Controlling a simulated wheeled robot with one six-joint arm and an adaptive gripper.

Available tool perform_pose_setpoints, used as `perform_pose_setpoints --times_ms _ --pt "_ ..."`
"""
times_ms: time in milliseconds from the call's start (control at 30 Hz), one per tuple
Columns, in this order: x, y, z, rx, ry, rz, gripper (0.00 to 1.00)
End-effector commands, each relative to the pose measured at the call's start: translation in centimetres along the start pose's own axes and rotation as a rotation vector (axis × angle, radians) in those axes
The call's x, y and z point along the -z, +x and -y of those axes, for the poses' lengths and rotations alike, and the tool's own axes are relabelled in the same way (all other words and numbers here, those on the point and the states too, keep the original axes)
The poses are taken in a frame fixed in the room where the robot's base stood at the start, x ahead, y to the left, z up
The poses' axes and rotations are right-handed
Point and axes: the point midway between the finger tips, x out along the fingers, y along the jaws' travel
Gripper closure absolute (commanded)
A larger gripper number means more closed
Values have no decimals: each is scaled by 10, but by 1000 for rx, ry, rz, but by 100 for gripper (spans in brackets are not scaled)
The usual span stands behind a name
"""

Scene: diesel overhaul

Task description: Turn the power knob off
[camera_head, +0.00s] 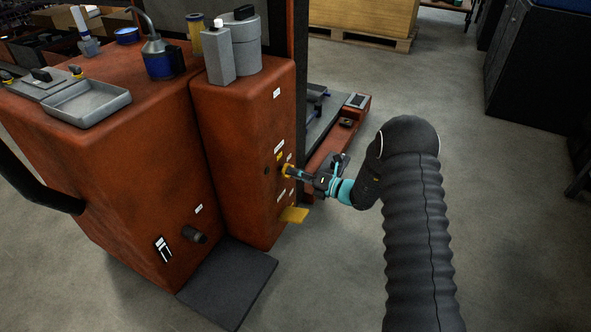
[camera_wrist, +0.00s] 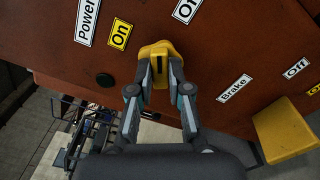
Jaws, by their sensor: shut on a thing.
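The yellow power knob (camera_wrist: 160,54) is on the orange-red machine face in the wrist view, beside the "Power" label (camera_wrist: 87,18) and the yellow "On" label (camera_wrist: 120,34). Its dark pointer line faces my gripper's side. A white label (camera_wrist: 187,8), partly cut off, is on its other side. My gripper (camera_wrist: 160,75) is shut on the knob, one finger on each side. In the head view the knob (camera_head: 287,171) is small on the machine's right-hand block, with my gripper (camera_head: 297,173) reaching it from the right.
A yellow brake pedal or lever (camera_head: 293,215) sticks out below; it also shows near the "Brake" label (camera_wrist: 234,88) in the wrist view. A round black button (camera_wrist: 104,80) is near the knob. Open floor (camera_head: 330,270) lies right of the machine.

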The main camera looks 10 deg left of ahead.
Motion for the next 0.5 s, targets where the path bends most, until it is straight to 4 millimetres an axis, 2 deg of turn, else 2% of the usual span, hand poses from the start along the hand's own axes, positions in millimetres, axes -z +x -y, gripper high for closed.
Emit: perform_pose_setpoints --times_ms 33,200,500 --pt "-4 0 -5 2 59 2 100" --pt "-2 0 0 1 210 2 100" --pt "-2 0 0 0 245 2 100"
